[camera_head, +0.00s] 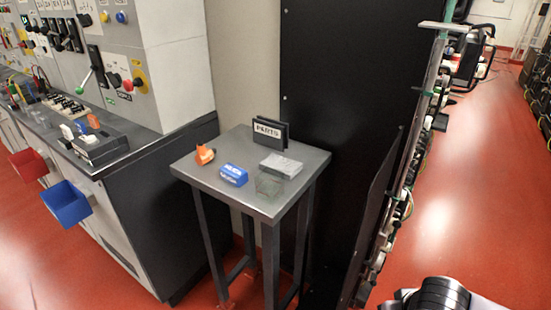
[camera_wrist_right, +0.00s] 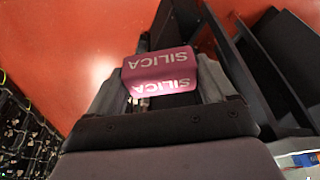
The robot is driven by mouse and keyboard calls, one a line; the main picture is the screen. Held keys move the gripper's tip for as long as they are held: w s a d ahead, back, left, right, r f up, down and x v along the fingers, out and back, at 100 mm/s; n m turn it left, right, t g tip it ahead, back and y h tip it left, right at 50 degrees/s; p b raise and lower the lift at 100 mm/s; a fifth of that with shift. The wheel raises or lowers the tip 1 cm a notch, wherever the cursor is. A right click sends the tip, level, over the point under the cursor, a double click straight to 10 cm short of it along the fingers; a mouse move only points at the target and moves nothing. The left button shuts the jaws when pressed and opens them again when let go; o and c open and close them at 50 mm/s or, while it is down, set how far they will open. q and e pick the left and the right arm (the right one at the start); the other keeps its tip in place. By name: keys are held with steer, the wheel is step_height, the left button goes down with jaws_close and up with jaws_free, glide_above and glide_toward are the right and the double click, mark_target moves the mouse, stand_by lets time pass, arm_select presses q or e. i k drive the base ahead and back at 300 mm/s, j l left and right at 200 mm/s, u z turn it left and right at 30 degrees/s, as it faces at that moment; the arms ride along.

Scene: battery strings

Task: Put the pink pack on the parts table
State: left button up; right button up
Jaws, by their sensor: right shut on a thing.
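The pink pack (camera_wrist_right: 158,66), marked SILICA, is between the fingers of my right gripper (camera_wrist_right: 163,88) in the right wrist view. The gripper is shut on it, and red floor shows behind. The pack does not show in the head view. The parts table (camera_head: 237,150) is a small grey metal table with a PARTS sign (camera_head: 268,131) at its back, in the middle of the head view. My left gripper is not in view.

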mark_target(253, 153)
steer(key=i+j+z, duration=0.1)
steer(key=j, duration=0.2)
steer(key=i+j, duration=0.15)
steer(key=j, duration=0.15)
steer(key=i+j+z, duration=0.15)
steer(key=j, duration=0.2)
steer(key=i+j+z, duration=0.1)
steer(key=j, duration=0.2)
